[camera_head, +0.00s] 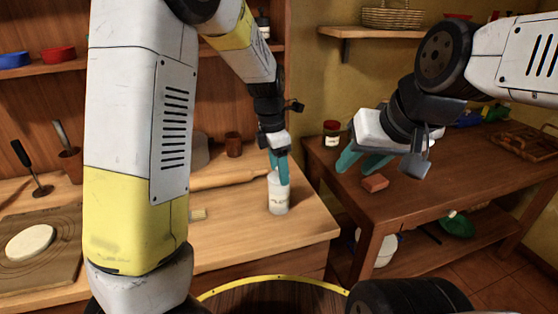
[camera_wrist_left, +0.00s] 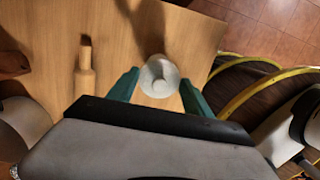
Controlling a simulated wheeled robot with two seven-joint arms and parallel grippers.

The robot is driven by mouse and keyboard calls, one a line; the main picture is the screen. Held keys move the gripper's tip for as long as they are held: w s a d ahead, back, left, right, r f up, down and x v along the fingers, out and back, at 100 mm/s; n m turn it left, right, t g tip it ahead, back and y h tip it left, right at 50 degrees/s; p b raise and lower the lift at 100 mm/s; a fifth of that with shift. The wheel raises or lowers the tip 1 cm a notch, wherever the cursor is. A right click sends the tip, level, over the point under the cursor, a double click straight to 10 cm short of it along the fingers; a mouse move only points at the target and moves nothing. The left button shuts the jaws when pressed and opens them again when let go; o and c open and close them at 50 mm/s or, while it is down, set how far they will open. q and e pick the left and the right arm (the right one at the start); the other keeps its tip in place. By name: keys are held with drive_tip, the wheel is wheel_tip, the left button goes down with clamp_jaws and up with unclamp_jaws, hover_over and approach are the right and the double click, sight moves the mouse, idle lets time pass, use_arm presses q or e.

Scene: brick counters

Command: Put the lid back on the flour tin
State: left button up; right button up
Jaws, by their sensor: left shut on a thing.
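The flour tin (camera_head: 278,197) is a pale cylinder with faint lettering, upright near the right end of the wooden counter. Its lid (camera_wrist_left: 160,76) is pale and round with a small knob, seen from above in the left wrist view. My left gripper (camera_head: 279,168) points down at the tin's top, with its teal fingers on either side of the lid, shut on it. The lid lies over the tin's top; the fingers hide whether it is fully seated. My right gripper (camera_head: 361,163) is open and empty above the right-hand table.
A rolling pin (camera_head: 236,178) lies behind the tin; a brown cup (camera_head: 233,145) stands further back. Dough (camera_head: 30,242) lies on a board at the left. The right-hand table (camera_head: 420,190) holds a red-lidded jar (camera_head: 332,133) and a reddish block (camera_head: 375,183). A yellow-rimmed barrel (camera_head: 270,282) stands in front.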

use_arm(q)
drive_tip(key=o, duration=1.4)
drive_tip(key=shift+o, duration=0.3)
drive_tip(key=o, duration=0.3)
drive_tip(key=shift+r, duration=3.5)
clamp_jaws()
